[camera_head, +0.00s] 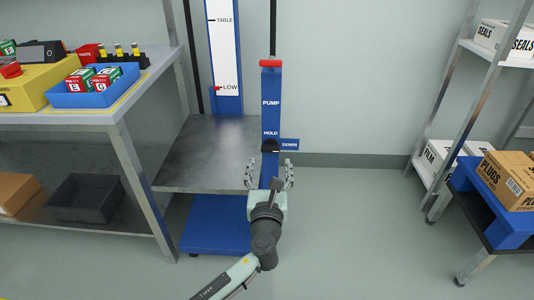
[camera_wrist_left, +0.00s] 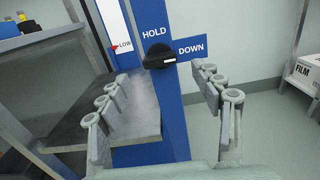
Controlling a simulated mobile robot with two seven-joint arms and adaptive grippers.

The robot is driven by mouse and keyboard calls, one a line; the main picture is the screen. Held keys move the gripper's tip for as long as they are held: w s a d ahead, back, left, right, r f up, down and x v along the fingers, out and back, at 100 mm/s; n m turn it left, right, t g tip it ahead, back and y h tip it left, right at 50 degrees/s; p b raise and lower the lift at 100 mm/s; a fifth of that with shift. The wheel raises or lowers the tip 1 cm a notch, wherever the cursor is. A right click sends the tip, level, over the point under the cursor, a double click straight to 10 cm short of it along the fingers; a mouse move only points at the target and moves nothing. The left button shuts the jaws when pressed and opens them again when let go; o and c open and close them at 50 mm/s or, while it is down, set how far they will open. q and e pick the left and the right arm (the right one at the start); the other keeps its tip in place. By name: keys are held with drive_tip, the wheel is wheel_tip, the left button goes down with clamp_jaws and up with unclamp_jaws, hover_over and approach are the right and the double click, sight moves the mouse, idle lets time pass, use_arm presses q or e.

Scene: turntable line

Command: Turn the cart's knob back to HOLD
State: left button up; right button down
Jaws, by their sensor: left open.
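The black knob (camera_head: 270,146) sits on the front of the cart's blue column (camera_head: 271,88). In the left wrist view the knob (camera_wrist_left: 159,56) has a pale mark on its right side, towards the DOWN label (camera_wrist_left: 190,48). The HOLD label (camera_wrist_left: 154,31) is above the knob. My left gripper (camera_head: 270,172) is open in front of the column, just below the knob in the head view. In the left wrist view its two fingers stand on either side of the column, apart from the knob, with nothing between them. My right gripper is not in view.
The cart's grey platform (camera_head: 205,168) is left of the column, with the red pointer at LOW on the scale (camera_head: 225,60). A workbench (camera_head: 60,118) with bins stands left. A shelf rack (camera_head: 447,100) and blue stand (camera_head: 482,205) are right. Floor between is clear.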

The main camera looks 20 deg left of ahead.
sight(270, 151)
use_arm(q)
drive_tip(key=shift+x, duration=2.75)
drive_tip(key=c, duration=1.2)
